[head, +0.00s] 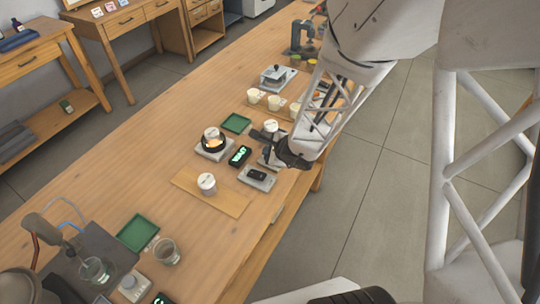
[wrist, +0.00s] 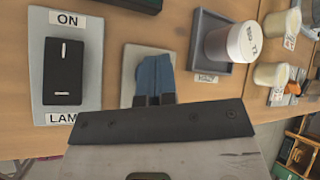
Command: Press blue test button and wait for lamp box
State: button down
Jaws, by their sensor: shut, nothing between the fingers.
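My gripper (head: 276,156) is shut, its fingers (wrist: 153,99) together and empty, over a small pale plate (wrist: 143,56) between the switch plate and the jar. A blue shape (wrist: 154,74) shows at the fingertips over this plate. I cannot tell whether it is the blue button or the finger pads, nor whether anything is pressed. A black switch (wrist: 62,72) sits on a pale plate marked ON and LAMP (wrist: 67,117); it also shows in the head view (head: 258,175). A black box with a lit green display (head: 239,156) stands left of my gripper. I cannot tell which thing is the lamp box.
A white-lidded jar (wrist: 236,43) stands in a grey tray (wrist: 206,66) right of the fingers, with pale cups (wrist: 270,74) beyond. A black ring with an orange glow (head: 212,143), a white jar (head: 207,184) on a board and a green tray (head: 236,123) stand nearby.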

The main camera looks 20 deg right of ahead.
jog(key=shift+r, duration=0.85)
jog(key=shift+r, duration=0.1)
jog(key=shift+r, duration=2.4)
